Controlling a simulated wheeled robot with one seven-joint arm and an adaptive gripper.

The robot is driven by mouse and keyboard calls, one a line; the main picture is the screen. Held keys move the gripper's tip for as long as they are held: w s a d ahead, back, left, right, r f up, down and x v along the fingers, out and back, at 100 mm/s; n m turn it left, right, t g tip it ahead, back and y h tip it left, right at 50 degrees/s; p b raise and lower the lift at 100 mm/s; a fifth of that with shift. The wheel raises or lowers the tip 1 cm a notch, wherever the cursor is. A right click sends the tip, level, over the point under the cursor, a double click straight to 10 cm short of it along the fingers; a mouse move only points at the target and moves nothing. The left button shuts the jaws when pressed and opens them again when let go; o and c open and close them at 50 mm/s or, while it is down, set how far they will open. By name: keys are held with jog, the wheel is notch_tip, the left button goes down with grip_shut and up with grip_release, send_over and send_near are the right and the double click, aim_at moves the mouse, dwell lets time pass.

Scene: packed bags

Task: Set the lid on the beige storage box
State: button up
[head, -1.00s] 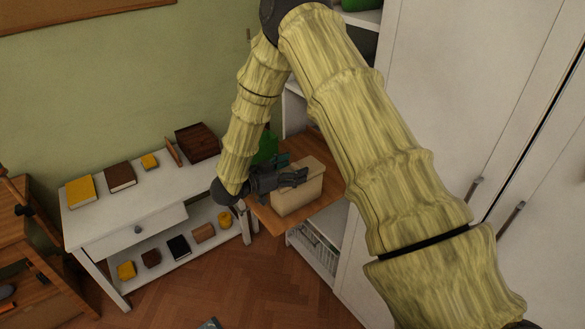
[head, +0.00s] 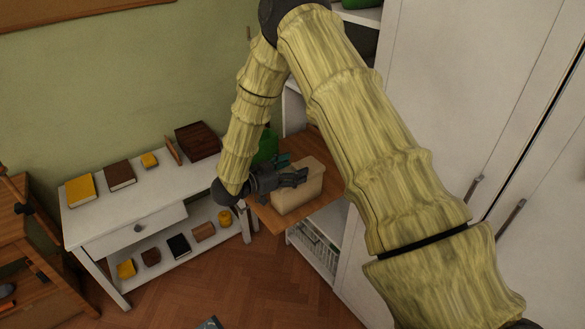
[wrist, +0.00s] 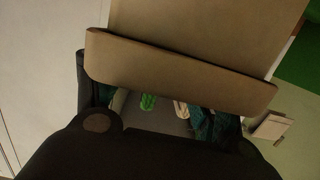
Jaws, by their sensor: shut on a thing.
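The beige storage box (head: 302,193) stands upright on a wooden surface in the middle of the head view. My gripper (head: 295,179) reaches in from the left, at the height of the box's top, and partly hides it. In the wrist view a beige rounded band, the lid's edge (wrist: 180,73), spans between the dark fingers with teal pads, and my gripper (wrist: 165,108) is shut on it. A broad beige face lies beyond the band. Whether the lid is seated level on the box cannot be told.
A wooden board (head: 265,215) lies under the box. A green thing (head: 267,146) stands close behind my gripper. A white side table (head: 125,205) with books and small blocks is at left; tall white cabinet doors (head: 450,90) are at right. The floor in front is largely clear.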

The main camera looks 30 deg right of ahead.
jog(key=shift+f+b, duration=0.3)
jog(key=shift+f, duration=0.4)
jog(key=o, duration=0.9)
jog(key=shift+o, duration=0.2)
jog(key=a+r, duration=0.1)
jog(key=a, duration=1)
jog(key=shift+s+a+r, duration=0.4)
jog(key=shift+s, duration=0.05)
